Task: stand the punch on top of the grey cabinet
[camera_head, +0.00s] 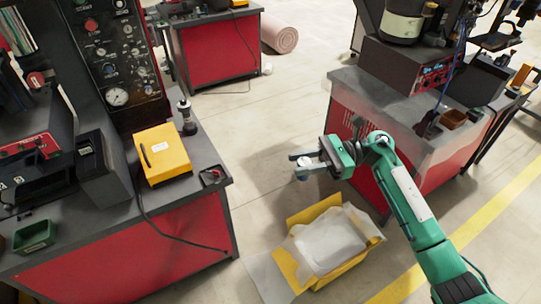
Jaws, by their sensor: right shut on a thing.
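My right gripper (306,163) hangs over open floor between the two red benches, at the end of my green arm from the lower right. It is shut on a small grey round-ended thing (302,173), probably the punch; its shape is mostly hidden by the fingers. A dark grey cabinet (104,170) stands on the left bench, beside the yellow case; it may be the grey cabinet named. The gripper is far to the right of it. My left gripper is not in view.
An open yellow box with white lining (325,240) lies on the floor below the gripper. The left bench holds a yellow case (162,154), a dark cylinder (187,118) and a green tray (35,236). A bowl feeder (401,26) stands on the right bench.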

